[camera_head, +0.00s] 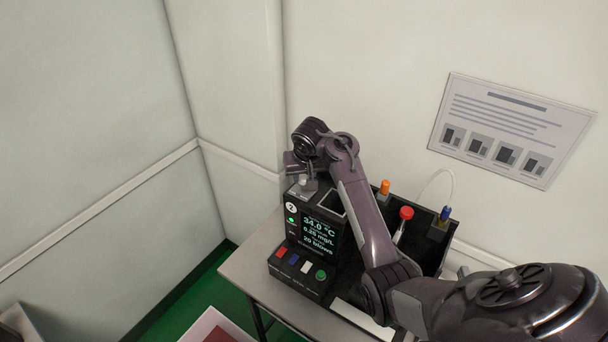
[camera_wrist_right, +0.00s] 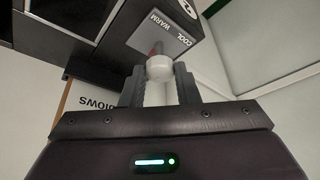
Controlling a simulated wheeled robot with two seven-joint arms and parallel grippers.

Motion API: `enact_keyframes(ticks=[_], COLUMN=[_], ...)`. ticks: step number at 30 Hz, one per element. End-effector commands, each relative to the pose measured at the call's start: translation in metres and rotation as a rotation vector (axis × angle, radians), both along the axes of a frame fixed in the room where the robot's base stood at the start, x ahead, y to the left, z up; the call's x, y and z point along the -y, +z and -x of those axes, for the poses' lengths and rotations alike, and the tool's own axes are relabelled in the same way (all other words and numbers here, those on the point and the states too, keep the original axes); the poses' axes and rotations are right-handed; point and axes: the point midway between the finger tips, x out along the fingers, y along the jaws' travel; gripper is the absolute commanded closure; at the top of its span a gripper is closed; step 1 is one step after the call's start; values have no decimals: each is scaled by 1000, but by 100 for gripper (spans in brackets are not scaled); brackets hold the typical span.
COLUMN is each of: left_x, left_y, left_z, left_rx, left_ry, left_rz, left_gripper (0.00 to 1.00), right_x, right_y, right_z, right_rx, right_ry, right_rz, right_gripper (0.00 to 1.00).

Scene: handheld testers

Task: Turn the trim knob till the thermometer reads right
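The black handheld tester (camera_head: 318,285) stands on a table; its lit screen (camera_head: 319,230) reads 34.0 °C, a mg/L line and 20 blows. The trim knob (camera_wrist_right: 160,68) is white with a red mark, beside a grey plate (camera_wrist_right: 166,35) lettered COOL and WARM. My right gripper (camera_head: 304,178) is at the tester's top left corner. In the right wrist view its two fingertips (camera_wrist_right: 160,76) stand either side of the knob, very close to it. I cannot tell whether they press on it. My left gripper is out of view.
Right of the screen, a black holder carries an orange-capped item (camera_head: 385,187), a red-topped item (camera_head: 406,213) and a blue-topped item (camera_head: 445,213) with a white tube. Coloured buttons line the tester's front. A printed sheet (camera_head: 512,130) hangs on the wall. My right arm crosses above the holder.

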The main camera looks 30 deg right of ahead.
Motion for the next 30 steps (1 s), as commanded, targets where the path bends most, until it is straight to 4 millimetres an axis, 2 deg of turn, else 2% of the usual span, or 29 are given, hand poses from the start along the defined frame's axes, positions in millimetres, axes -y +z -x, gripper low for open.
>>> enact_keyframes(ticks=[1,3,4,14,20,30], left_x=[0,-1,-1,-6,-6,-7], left_y=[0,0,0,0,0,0], left_z=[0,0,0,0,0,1], left_rx=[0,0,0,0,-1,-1], left_ry=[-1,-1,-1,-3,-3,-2], left_rz=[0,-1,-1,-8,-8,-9], left_gripper=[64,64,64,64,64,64], right_x=[0,0,0,0,1,4], right_y=[0,0,0,0,0,0], right_z=[0,0,0,0,0,0], right_rx=[0,0,0,0,1,2], right_ry=[-1,-1,-1,59,183,495], right_rz=[0,0,0,-3,-5,-6], right_gripper=[84,93,94,95,95,94])
